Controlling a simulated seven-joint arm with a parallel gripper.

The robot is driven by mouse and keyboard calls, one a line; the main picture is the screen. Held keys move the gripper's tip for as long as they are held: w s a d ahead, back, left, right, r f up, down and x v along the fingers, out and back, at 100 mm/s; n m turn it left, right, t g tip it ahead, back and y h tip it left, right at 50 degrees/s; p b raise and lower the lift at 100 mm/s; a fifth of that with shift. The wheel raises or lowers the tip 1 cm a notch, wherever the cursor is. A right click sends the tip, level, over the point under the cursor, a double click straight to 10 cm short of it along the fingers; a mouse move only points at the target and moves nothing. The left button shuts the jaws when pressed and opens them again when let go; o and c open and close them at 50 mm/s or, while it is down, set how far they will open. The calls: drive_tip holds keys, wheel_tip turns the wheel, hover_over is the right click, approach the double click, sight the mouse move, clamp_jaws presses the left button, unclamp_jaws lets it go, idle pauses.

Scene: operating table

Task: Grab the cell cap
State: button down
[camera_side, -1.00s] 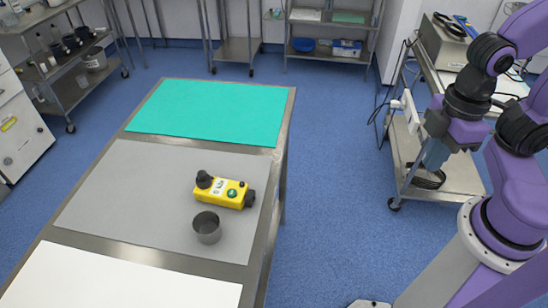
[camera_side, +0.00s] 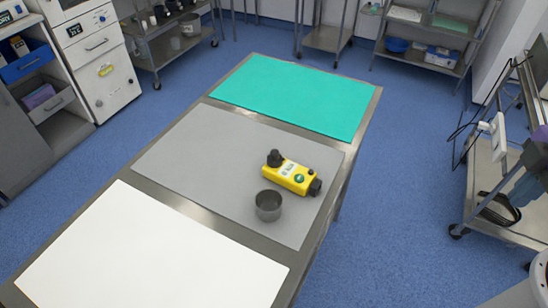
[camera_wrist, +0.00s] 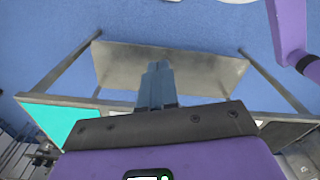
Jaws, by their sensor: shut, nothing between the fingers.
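A yellow device (camera_side: 296,177) with a green round mark lies on the grey mat of the table in the side view. A black upright cap-like piece (camera_side: 275,158) stands on its left end, and a black knob (camera_side: 315,187) sticks out at its right end. I cannot tell for sure which is the cell cap. My gripper (camera_side: 518,196) shows at the right edge of the side view, well right of the table and apart from the device. In the wrist view its blue-grey fingers (camera_wrist: 156,82) are together and empty. The yellow device does not show in that view.
A grey metal cup (camera_side: 268,206) stands just in front of the device. A green mat (camera_side: 300,95) covers the table's far end, and a white mat (camera_side: 130,250) its near end. A cart (camera_side: 500,195) stands at the right. The wrist view shows a metal shelf (camera_wrist: 170,65) and blue floor.

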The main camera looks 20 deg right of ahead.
idle(0.4)
drive_tip(key=c, duration=0.8)
unclamp_jaws()
